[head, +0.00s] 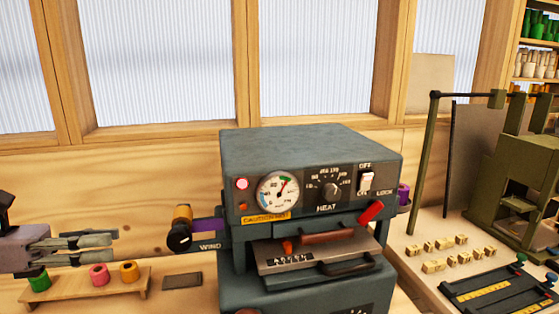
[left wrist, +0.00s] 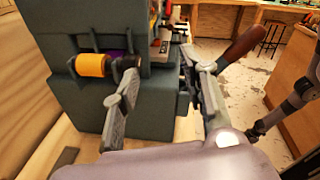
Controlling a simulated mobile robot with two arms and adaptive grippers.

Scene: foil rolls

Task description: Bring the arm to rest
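My left gripper (head: 112,247) comes in from the left in the head view, level with the wind knob (head: 179,238) of the grey foil machine (head: 310,148). In the left wrist view its two fingers (left wrist: 160,112) stand wide apart with nothing between them. The machine, with an orange roll (left wrist: 90,65) on its side, is beyond the fingers there. A grey arm link with a dark end (left wrist: 290,105), likely my right arm, shows at the right of that view; its fingers cannot be made out. My right gripper does not show in the head view.
A wooden rack (head: 90,289) with green, pink and orange rolls sits just below my left gripper. Small wooden type blocks (head: 450,252) and an olive press (head: 520,185) stand at the right. Open floor shows in the wrist view.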

